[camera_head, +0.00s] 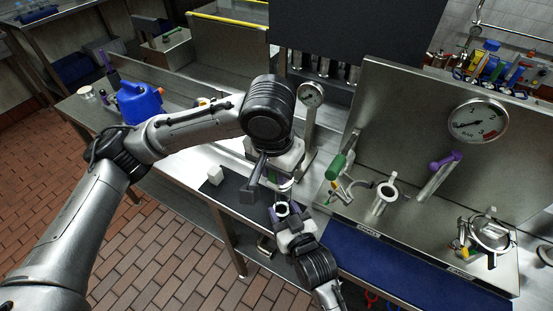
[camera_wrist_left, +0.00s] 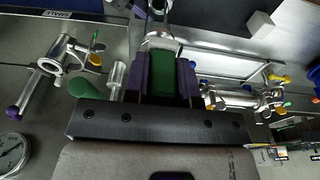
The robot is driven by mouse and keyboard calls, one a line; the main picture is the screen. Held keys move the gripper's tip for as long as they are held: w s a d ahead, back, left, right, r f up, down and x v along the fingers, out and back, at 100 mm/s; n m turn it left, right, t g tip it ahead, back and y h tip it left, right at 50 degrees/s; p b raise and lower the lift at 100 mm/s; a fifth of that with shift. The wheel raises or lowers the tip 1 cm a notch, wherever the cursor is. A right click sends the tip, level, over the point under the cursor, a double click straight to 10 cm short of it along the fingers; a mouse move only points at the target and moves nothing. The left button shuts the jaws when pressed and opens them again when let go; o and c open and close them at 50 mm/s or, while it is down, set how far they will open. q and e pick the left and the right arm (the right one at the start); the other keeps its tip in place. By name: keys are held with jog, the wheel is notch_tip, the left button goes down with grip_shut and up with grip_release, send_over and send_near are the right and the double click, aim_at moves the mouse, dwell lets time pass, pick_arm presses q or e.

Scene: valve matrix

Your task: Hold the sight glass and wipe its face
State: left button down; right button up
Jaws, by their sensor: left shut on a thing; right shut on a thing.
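My left gripper (camera_wrist_left: 163,75) has purple fingers and is shut on a green block, likely the wiping pad (camera_wrist_left: 163,78). In the head view, this gripper (camera_head: 285,182) is just above the sight glass, and its pad is mostly hidden. The sight glass (camera_head: 282,209) is a small pale ring with a dark centre. My right gripper (camera_head: 286,218) is shut on it from below in the picture. The sight glass also shows in the left wrist view (camera_wrist_left: 160,41), right past the pad's far end. I cannot tell whether pad and glass touch.
A steel panel with a large gauge (camera_head: 478,123), a green handle (camera_head: 337,166) and a purple-handled valve (camera_head: 444,162) lies right.

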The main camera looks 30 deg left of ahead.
pick_arm(q)
jog(key=shift+f, duration=0.5)
jog(key=shift+w+f, duration=0.45)
jog(key=shift+f, duration=0.15)
jog(key=shift+w, duration=2.55)
jog(key=shift+s, duration=3)
jog(key=w, duration=0.6)
jog(key=shift+s, duration=3.05)
jog(key=shift+r, duration=4.1)
pick_arm(e)
jog(key=o, duration=0.8)
